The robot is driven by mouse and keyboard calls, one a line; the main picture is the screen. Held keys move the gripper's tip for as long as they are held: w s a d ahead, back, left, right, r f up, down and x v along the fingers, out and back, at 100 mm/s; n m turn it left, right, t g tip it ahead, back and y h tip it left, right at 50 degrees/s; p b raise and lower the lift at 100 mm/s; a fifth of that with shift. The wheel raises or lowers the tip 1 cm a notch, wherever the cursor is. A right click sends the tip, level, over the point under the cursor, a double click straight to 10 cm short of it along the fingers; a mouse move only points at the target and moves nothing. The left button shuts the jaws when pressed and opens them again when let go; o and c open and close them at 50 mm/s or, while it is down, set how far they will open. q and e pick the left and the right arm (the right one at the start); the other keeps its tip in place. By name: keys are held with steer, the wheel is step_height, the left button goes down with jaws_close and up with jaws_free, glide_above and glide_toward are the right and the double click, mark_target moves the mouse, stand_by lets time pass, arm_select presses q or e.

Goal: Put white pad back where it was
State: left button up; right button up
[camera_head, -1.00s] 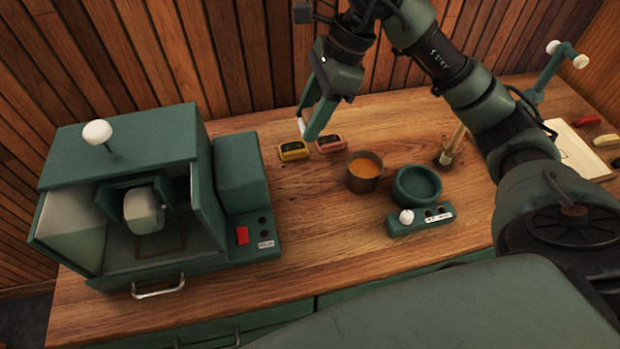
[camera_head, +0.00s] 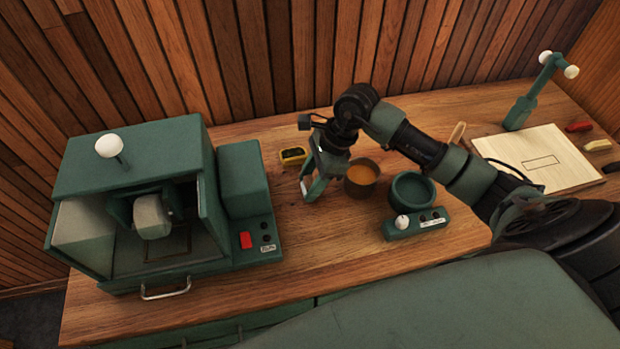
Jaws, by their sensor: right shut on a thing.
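My right gripper (camera_head: 313,188) is low over the bench, left of the copper cup (camera_head: 361,177). It is shut on a small whitish thing, the white pad (camera_head: 304,187), of which only a thin edge shows beside the fingers. A yellow pad (camera_head: 293,155) lies on the bench just behind and left of the gripper. My left gripper is out of view.
A green machine (camera_head: 130,160) with a pale rounded head stands at the left. A round green pot (camera_head: 412,190) on a control box is right of the cup. A pale board (camera_head: 540,155) lies at the right. Bare wood (camera_head: 320,245) is free in front.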

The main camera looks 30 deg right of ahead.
steer(key=shift+f, duration=0.1)
steer(key=shift+f, duration=0.15)
steer(key=o, duration=1.2)
steer(key=shift+r, duration=0.25)
steer(key=shift+d+r, duration=0.15)
steer(key=shift+r, duration=0.1)
steer(key=b+v, duration=0.3)
steer(key=v, duration=0.8)
